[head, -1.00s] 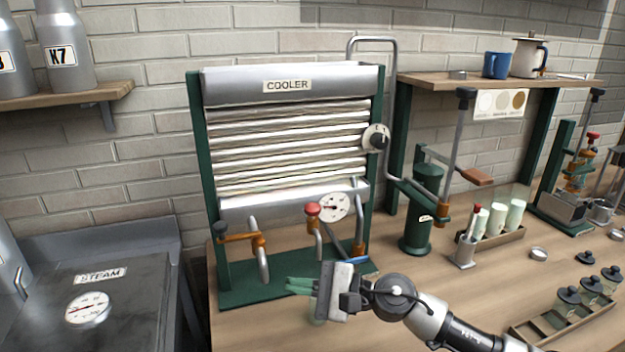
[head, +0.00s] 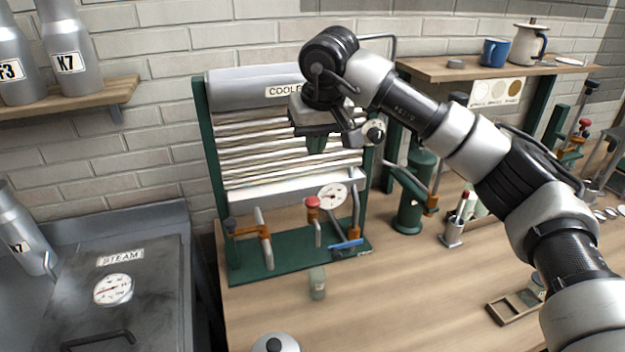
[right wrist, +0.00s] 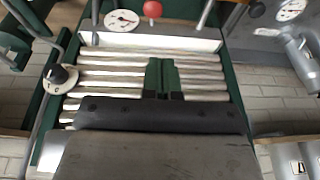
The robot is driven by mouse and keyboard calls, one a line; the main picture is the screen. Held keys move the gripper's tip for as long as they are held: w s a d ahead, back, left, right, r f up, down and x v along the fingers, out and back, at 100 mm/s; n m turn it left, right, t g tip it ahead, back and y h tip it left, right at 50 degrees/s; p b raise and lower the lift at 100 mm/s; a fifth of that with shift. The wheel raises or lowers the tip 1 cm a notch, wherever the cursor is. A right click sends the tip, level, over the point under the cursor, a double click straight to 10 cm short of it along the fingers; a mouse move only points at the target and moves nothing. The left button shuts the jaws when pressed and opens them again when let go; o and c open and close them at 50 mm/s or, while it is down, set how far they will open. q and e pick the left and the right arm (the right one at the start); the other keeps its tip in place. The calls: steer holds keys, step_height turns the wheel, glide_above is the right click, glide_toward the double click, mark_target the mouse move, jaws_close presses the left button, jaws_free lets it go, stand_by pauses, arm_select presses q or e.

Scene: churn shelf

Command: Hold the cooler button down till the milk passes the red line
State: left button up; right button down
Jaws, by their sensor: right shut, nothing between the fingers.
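The cooler (head: 242,162) stands against the wall, a ribbed metal panel in a green frame. Its red-topped button (head: 312,202) is on a short post at its lower front, near a round dial (head: 332,197); the button also shows in the right wrist view (right wrist: 152,9). A small glass jar (head: 317,283) stands upright on the table in front of the green base; its milk level and any red line are too small to make out. My right gripper (head: 316,145) is raised before the ribs, above the button and apart from it. Its green fingers (right wrist: 163,76) are shut and empty. My left gripper is out of view.
Orange-handled taps (head: 263,235) flank the button on the green base (head: 285,262). A green pump (head: 411,200) and a cup with a red-tipped marker (head: 453,232) stand to the right. A wooden tray (head: 505,312) lies at front right.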

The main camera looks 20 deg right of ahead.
mark_target(311, 199)
steer(key=shift+d+r+h, duration=0.3)
steer(key=shift+r, duration=0.1)
steer(key=p+x, duration=0.1)
steer(key=x, duration=0.3)
steer(key=p+x, duration=0.2)
steer(key=x, duration=0.3)
steer(key=s+p+x, duration=0.1)
steer(key=p+x, duration=0.1)
steer(key=x, duration=0.2)
steer(key=shift+a+f, duration=0.1)
steer(key=shift+f, duration=0.5)
